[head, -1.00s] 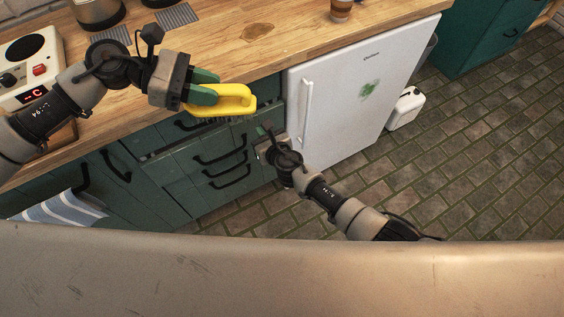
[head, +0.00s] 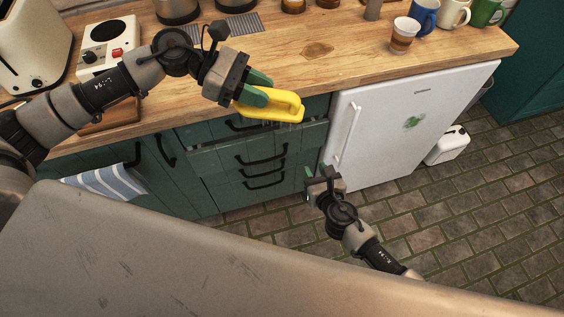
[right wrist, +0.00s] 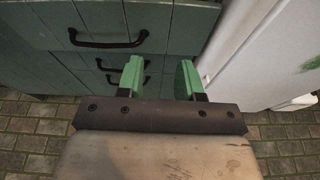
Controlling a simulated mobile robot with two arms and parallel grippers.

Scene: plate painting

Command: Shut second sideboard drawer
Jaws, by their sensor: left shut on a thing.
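The teal sideboard (head: 190,185) has a stack of drawers with black handles under the wooden counter. The second drawer (head: 222,160) stands out from the front, with its upper edge showing below the top drawer. Its front also shows in the right wrist view with a black handle (right wrist: 108,42).
A white fridge (head: 400,125) stands close to the right of the drawers. A striped towel (head: 108,181) hangs at the left. The counter (head: 350,60) holds cups, mugs and a toaster.

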